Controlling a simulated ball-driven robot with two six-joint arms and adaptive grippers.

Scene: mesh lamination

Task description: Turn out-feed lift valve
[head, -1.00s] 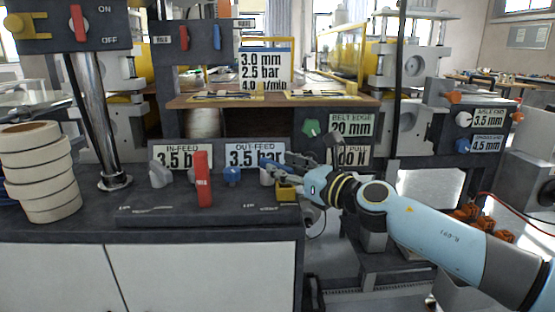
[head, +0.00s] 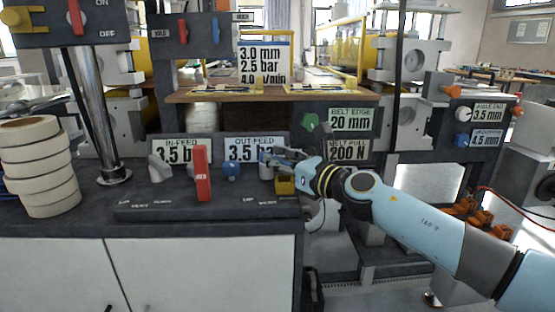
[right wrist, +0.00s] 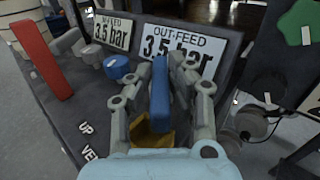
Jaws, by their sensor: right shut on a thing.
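The out-feed sign (head: 252,148) reads "3.5 bar" and stands at the back of the dark console top, partly covered by my gripper in the head view. It also shows in the right wrist view (right wrist: 182,48). My right gripper (head: 270,158) is in front of its right end. In the right wrist view the fingers (right wrist: 162,75) are shut on a blue upright handle (right wrist: 160,92), which I take to be the out-feed lift valve. A yellow block (head: 285,187) sits just below the fingers. My left gripper is not in view.
Left of the gripper stand a blue knob (head: 232,171), a tall red lever (head: 203,175) and a grey knob (head: 159,170) by the in-feed sign (head: 181,150). A green knob (head: 311,123) is up to the right. Tape rolls (head: 40,165) stand far left.

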